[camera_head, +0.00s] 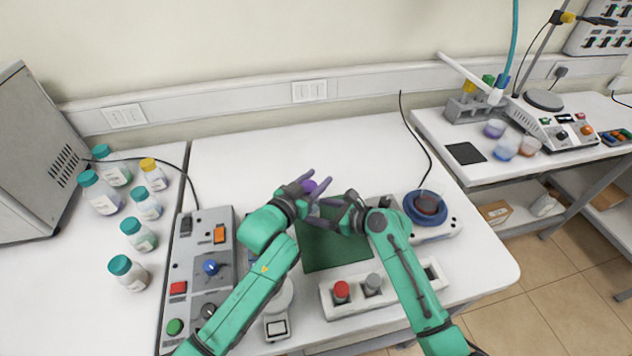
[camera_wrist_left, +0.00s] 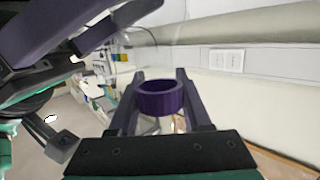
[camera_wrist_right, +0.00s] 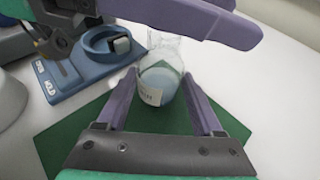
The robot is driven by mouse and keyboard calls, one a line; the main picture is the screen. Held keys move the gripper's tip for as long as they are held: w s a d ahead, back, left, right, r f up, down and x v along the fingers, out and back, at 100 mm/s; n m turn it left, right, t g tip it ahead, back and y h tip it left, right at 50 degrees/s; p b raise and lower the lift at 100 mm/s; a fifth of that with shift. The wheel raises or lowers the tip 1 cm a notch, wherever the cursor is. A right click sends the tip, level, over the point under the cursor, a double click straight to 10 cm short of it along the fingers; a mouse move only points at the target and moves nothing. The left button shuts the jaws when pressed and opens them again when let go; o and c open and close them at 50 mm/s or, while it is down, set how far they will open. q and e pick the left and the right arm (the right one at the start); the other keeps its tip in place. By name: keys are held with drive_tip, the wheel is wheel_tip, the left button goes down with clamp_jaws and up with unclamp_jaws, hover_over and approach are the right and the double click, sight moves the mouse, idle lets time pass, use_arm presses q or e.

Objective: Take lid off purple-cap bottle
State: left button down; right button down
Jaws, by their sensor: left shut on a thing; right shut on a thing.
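The purple cap (camera_head: 309,186) is between the fingers of my left gripper (camera_head: 304,187). In the left wrist view the cap (camera_wrist_left: 161,97) looks like a hollow ring, with the fingers shut on its sides. My right gripper (camera_head: 334,212) is just right of and below the left one. In the right wrist view it is shut on a clear bottle (camera_wrist_right: 160,82) with pale blue contents and a white label. No cap shows on the visible part of the bottle; its top is partly hidden by a purple finger. In the head view the grippers mostly hide the bottle.
A green mat (camera_head: 330,251) lies below the grippers. A block with a red knob (camera_head: 341,291) is in front. A control panel (camera_head: 205,262) is at left, with several capped bottles (camera_head: 129,272) beyond.

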unclamp_jaws()
use_arm(q)
wheel_tip(320, 180, up, 4)
idle(0.4)
use_arm(e)
drive_tip(key=b+v, duration=0.1)
drive_tip(key=v, duration=1)
drive_tip(key=shift+s+d+f, duration=0.1)
drive_tip(key=shift+s+f, duration=0.05)
drive_tip(key=shift+s+d+r, duration=0.15)
drive_tip(key=shift+d+r, duration=0.1)
use_arm(q)
drive_tip(key=shift+f, duration=0.5)
use_arm(e)
drive_tip(key=shift+r, duration=0.1)
